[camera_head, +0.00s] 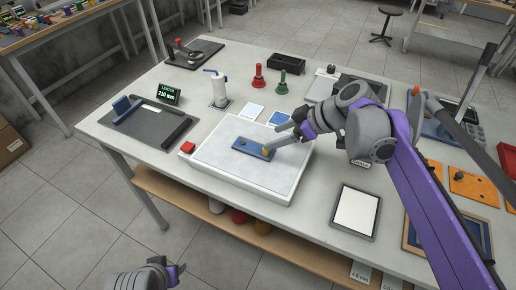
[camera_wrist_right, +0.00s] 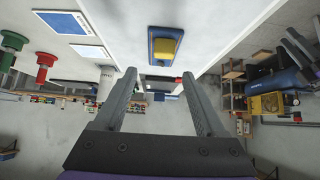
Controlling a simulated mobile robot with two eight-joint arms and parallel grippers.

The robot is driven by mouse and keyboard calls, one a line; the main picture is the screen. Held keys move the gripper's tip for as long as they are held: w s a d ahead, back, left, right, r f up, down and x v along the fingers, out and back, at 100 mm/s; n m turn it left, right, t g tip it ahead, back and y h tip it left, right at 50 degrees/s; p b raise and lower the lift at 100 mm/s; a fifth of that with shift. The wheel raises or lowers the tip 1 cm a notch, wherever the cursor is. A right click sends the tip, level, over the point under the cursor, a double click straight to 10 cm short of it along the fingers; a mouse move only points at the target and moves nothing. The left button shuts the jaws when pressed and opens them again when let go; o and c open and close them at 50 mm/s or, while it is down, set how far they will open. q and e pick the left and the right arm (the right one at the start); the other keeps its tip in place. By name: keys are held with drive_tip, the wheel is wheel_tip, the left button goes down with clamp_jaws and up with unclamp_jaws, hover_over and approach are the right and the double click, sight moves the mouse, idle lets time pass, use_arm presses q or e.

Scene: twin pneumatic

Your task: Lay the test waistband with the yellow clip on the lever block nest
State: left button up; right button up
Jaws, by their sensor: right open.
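The blue waistband strip (camera_head: 243,146) lies flat on the white raised pad (camera_head: 212,168) in the middle of the table. Its yellow clip (camera_head: 266,150) is at its right end, and the clip also shows in the right wrist view (camera_wrist_right: 165,48). My right gripper (camera_head: 272,147) is at the clip end; in the right wrist view its two fingers (camera_wrist_right: 160,76) are spread apart with nothing between them, the clip beyond their tips. Part of my left arm's end (camera_head: 150,277) shows at the bottom edge; its fingers cannot be made out. A dark board with a lever (camera_head: 186,53) stands at the back left; I cannot tell whether it is the nest.
A dark grey board with a blue block (camera_head: 122,106) and a length display (camera_head: 169,94) lie left. A framed white panel (camera_head: 355,211) lies front right.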

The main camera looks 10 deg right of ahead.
sight(254, 145)
drive_tip(key=x, duration=0.5)
drive_tip(key=shift+s+f+b, duration=0.3)
drive_tip(key=shift+f+b, duration=0.1)
drive_tip(key=shift+f, duration=0.05)
drive_tip(key=shift+w+a+f, duration=0.2)
drive_tip(key=shift+a+f, duration=0.05)
drive_tip(key=shift+f, duration=0.05)
drive_tip(key=shift+r, duration=0.1)
clamp_jaws()
